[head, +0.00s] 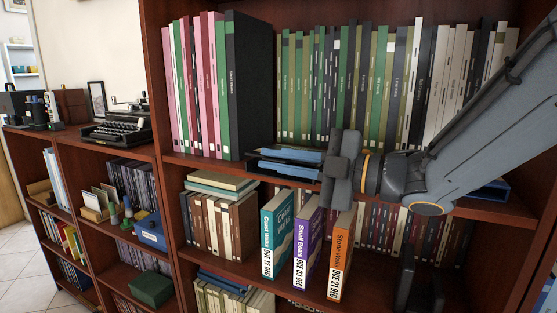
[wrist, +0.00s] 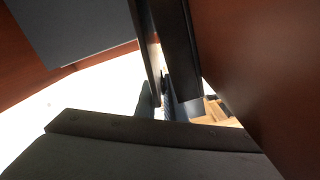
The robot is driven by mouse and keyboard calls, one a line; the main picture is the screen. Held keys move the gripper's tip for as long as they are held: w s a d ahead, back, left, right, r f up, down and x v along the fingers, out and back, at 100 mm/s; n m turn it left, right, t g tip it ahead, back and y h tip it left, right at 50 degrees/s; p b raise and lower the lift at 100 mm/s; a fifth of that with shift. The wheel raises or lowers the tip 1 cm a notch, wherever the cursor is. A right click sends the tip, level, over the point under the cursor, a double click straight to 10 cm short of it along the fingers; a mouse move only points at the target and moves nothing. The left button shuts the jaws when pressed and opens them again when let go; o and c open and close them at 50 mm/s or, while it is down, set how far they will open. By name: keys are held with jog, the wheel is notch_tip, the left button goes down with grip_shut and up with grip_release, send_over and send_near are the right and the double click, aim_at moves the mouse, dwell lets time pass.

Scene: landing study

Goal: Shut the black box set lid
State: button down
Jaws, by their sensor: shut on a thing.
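A large black box set (head: 250,85) stands upright at the right end of the pink, white and green volumes on the upper shelf. Low in front of the shelf, a flat blue-and-black thing (head: 290,156) juts left from my gripper (head: 340,168). I cannot tell whether it is the lid. My gripper is below and right of the upright black box, at shelf-board height. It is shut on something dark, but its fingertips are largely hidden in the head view. In the wrist view, dark upright pieces (wrist: 178,50) fill the middle, and the grip is unclear.
Green, olive and white volumes (head: 345,85) fill the shelf behind my arm. Below stand teal (head: 276,235), purple (head: 307,242) and orange (head: 341,257) books with date labels. A typewriter (head: 117,127) sits on the low bookcase at left. A blue item (head: 497,189) lies behind my arm.

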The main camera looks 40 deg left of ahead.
jog(key=c, duration=1.9)
grip_release()
notch_tip(320, 180, up, 10)
jog(key=shift+f, duration=0.1)
